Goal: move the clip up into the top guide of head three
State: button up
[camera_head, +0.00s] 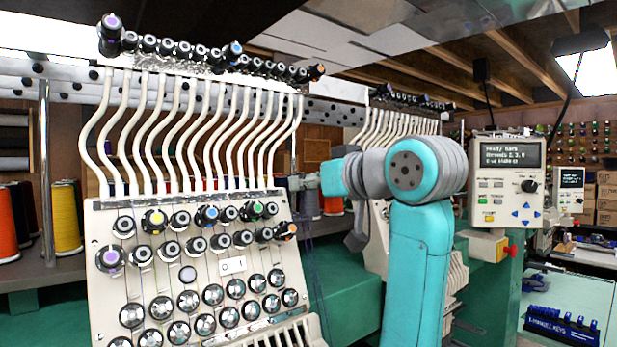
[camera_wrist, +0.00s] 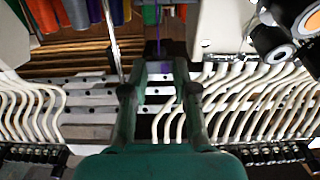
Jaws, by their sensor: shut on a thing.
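My gripper (camera_wrist: 160,68) reaches from the bottom of the wrist view, its two dark fingers close together around a small thing, taken as the clip; its shape is hardly visible between the tips. A thin purple thread (camera_wrist: 157,36) runs in line with the fingertips. In the head view my gripper (camera_head: 304,182) is at the right edge of the near machine head (camera_head: 205,275), and the clip cannot be made out there. White thread tubes (camera_head: 195,130) rise from this head to a top row of dark guides (camera_head: 190,48). Which head is three cannot be read.
Tubes of a neighbouring head (camera_head: 390,128) stand behind my arm. A control panel (camera_head: 507,185) with a lit screen is at right. Thread cones (camera_head: 66,218) stand at far left. In the wrist view, black-and-white knobs (camera_wrist: 292,25) are close at upper right.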

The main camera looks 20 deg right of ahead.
jog(key=shift+f, duration=2.25)
jog(key=shift+f, duration=0.1)
jog(key=o, duration=0.8)
jog(key=shift+s, duration=0.1)
jog(key=v, duration=1.2)
jog(key=shift+f, duration=0.1)
